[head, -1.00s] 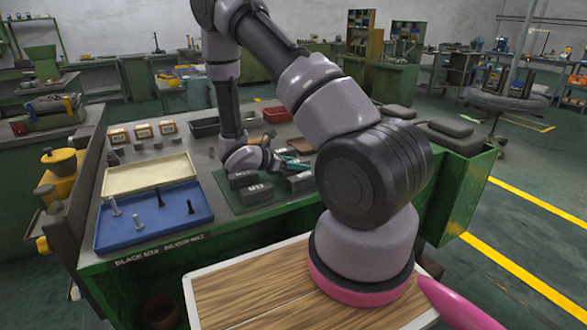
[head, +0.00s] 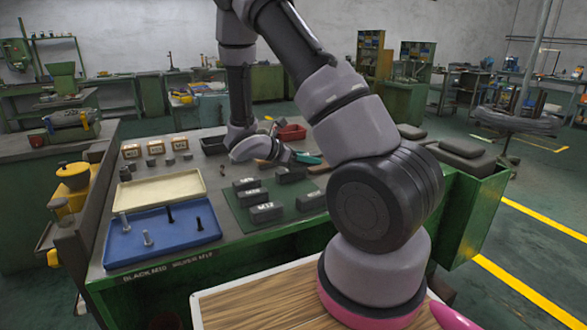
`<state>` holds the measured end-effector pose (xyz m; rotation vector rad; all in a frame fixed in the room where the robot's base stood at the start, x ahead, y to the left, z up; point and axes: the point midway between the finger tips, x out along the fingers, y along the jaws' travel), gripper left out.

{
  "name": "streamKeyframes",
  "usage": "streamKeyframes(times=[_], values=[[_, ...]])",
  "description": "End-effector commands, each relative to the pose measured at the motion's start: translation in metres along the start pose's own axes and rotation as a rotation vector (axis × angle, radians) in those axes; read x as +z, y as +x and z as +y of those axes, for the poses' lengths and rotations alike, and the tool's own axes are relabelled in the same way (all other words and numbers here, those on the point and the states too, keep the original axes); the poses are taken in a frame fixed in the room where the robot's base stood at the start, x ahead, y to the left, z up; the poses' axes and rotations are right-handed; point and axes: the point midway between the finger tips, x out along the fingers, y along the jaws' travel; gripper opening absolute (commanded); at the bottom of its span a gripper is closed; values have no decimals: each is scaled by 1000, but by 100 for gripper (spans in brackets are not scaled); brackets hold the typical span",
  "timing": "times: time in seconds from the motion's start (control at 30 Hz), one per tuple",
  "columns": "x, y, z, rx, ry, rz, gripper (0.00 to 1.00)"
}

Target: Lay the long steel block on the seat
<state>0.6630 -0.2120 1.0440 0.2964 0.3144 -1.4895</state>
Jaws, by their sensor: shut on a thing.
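My gripper (head: 300,158) reaches over the back of the bench, above the far edge of the green mat (head: 239,218). Its teal fingers are partly hidden by my own arm. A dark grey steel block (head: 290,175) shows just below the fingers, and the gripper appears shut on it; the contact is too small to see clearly. Several shorter dark blocks lie on the mat, among them one at its front (head: 266,213) and one at its right (head: 311,201). I cannot tell which surface is the seat.
A blue tray (head: 180,246) with upright bolts and a cream tray (head: 140,192) are on the left of the bench. Small labelled boxes (head: 155,146) and a red bin (head: 292,132) stand at the back. Dark pads (head: 466,160) lie at the right. My arm crosses the middle.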

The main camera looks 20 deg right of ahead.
Motion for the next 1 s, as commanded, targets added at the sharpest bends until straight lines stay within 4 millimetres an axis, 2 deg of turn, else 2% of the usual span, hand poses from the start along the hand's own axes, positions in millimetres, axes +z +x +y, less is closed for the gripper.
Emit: streamKeyframes(times=[0.13,0.27,0.37,0.5,0.6,0.73,0.87,1.0], values=[[8,-3,0,1,0,-1,0],[2,-10,12,58,-27,-5,0],[-12,-23,35,171,-77,-12,0],[-39,-52,70,361,-155,-12,0],[-56,-71,88,467,-196,-8,0],[-69,-86,100,545,-226,-2,0],[-71,-89,102,559,-230,-1,0],[-54,-71,91,470,-195,-13,0]])
